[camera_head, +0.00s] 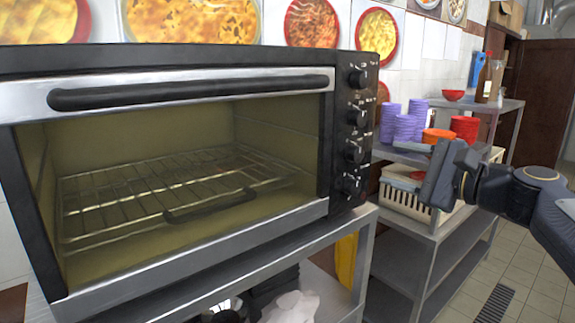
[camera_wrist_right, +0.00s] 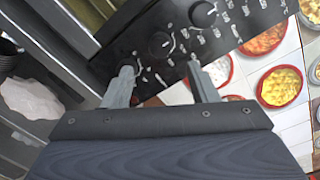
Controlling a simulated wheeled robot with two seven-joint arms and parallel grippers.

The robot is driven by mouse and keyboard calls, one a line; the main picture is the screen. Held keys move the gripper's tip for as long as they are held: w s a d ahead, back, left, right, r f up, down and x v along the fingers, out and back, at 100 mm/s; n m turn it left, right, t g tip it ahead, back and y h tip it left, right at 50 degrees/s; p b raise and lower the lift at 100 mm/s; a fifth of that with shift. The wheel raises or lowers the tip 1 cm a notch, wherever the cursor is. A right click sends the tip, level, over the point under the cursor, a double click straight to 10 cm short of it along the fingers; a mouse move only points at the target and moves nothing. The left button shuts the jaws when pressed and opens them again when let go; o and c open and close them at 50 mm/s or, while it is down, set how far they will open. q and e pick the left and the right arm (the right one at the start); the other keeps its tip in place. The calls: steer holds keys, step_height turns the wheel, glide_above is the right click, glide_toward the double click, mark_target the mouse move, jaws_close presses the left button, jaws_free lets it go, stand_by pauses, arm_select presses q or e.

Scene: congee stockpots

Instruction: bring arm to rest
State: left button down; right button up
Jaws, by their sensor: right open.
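My right gripper (camera_head: 426,168) is in the air to the right of the oven, in front of the shelf unit. In the right wrist view its two fingers (camera_wrist_right: 164,82) are spread apart with nothing between them. That view looks past them at the oven's black knob panel (camera_wrist_right: 185,40); I cannot tell the exact gap, and no contact is visible. My right arm (camera_head: 515,193) comes in from the right edge. I cannot make out my left gripper in either view.
A black and silver oven (camera_head: 190,88) with a wire rack inside stands on a metal table (camera_head: 345,235). A shelf unit (camera_head: 440,235) at the right bears purple cups (camera_head: 405,127), red bowls (camera_head: 464,128) and a cream basket (camera_head: 402,204). Free floor (camera_head: 530,270) lies at the lower right.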

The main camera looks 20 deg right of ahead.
steer(key=s+a+f+n+g+h, duration=0.1)
steer(key=s+a+f+n+g, duration=0.2)
steer(key=f, duration=0.7)
steer(key=s+a+f+n+g+h+p, duration=0.1)
steer(key=s+a+f+n+g, duration=0.2)
steer(key=s+a+f+n, duration=0.4)
steer(key=s+a+f+n+g+h, duration=0.1)
steer(key=s+a+f+n+g, duration=0.3)
steer(key=s+f+n, duration=0.3)
steer(key=s+a+f, duration=0.1)
steer(key=s+f, duration=0.4)
steer(key=f, duration=0.1)
steer(key=shift+a+f+n, duration=0.15)
steer(key=shift+f+n, duration=0.2)
steer(key=shift+n, duration=0.05)
